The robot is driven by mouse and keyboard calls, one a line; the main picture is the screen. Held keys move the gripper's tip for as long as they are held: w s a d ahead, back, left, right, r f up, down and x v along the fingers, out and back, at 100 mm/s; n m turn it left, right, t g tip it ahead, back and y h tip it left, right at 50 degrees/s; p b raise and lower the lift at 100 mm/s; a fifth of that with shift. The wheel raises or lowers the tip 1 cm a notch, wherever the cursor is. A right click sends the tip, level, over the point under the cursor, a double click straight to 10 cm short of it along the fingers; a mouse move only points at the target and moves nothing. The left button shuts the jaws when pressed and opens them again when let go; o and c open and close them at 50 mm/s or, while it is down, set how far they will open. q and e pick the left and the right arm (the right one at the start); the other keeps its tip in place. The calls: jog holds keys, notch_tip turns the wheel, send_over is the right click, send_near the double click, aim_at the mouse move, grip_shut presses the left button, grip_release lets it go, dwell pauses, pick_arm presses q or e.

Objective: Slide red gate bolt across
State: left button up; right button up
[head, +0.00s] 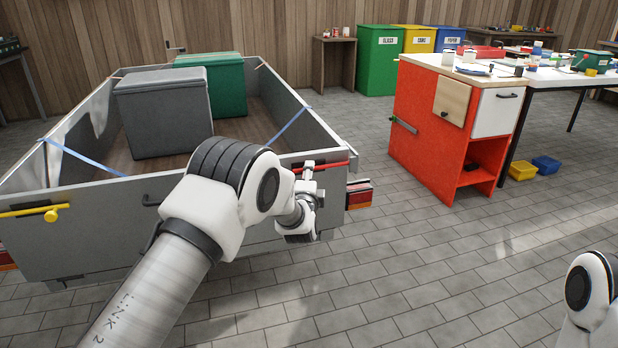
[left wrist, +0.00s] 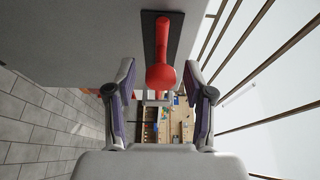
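The red gate bolt (head: 332,165) lies along the top right of the grey trailer's tailgate (head: 110,228) in the head view. In the left wrist view the red bolt (left wrist: 161,72) shows its rounded knob and bar against a dark plate. My left gripper (left wrist: 160,66) is open, with one finger on each side of the knob; I see no finger contact. In the head view my left gripper (head: 308,190) is at the tailgate's right end, partly hidden by my own arm. My right gripper is out of view.
A yellow bolt (head: 35,210) is on the tailgate's left end. A grey box (head: 165,115) and a green box (head: 225,85) stand in the trailer. A red cabinet (head: 425,125) stands to the right. The paved floor (head: 420,270) between is clear.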

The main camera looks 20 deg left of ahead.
pick_arm(q)
jog(key=v, duration=1.2)
